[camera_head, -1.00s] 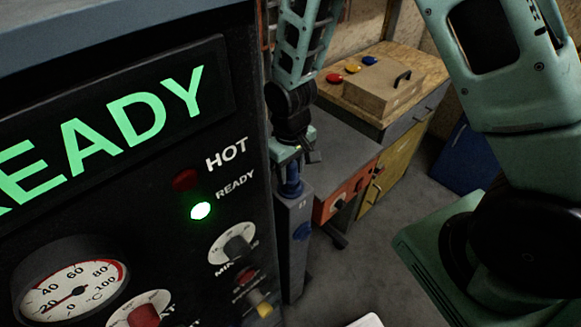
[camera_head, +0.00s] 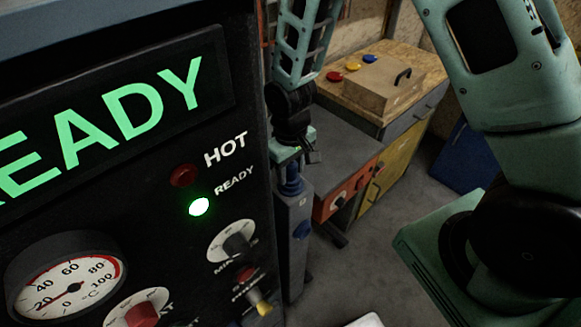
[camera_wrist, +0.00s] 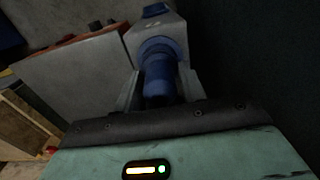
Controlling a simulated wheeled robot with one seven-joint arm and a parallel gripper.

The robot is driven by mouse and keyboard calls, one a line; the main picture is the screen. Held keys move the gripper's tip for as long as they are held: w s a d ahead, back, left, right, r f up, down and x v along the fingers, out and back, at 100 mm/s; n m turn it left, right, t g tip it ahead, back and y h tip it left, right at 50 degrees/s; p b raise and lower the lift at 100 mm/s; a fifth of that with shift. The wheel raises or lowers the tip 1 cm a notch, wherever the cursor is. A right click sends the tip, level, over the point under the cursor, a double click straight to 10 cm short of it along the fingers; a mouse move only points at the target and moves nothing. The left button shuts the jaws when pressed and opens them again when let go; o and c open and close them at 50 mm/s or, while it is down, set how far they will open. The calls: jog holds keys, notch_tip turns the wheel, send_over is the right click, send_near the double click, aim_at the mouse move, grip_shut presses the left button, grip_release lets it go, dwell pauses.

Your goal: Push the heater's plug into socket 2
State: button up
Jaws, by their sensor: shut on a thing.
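The blue plug (camera_head: 291,182) is upright at the top of a narrow grey post (camera_head: 292,255) with a blue disc on its side. My gripper (camera_head: 294,158) is over the post and shut on the plug. In the wrist view the plug (camera_wrist: 158,82) sits between my two fingers, its far end meeting a blue collar (camera_wrist: 160,47) on the grey housing (camera_wrist: 176,32). The collar hides how deep the plug sits.
A black cabinet panel (camera_head: 110,200) with a lit READY sign, lamps, gauge and knobs stands close on the left of the post. A bench (camera_head: 355,140) with a wooden box (camera_head: 385,85) and coloured buttons stands behind. Grey floor (camera_head: 365,265) is open at the right.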

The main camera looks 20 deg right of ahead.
jog(key=shift+f, duration=0.4)
jog(key=o, duration=1.1)
jog(key=shift+r, duration=0.15)
notch_tip(320, 180, up, 17)
jog(key=shift+r+b, duration=0.1)
jog(key=shift+b, duration=1.15)
jog(key=shift+s, duration=0.1)
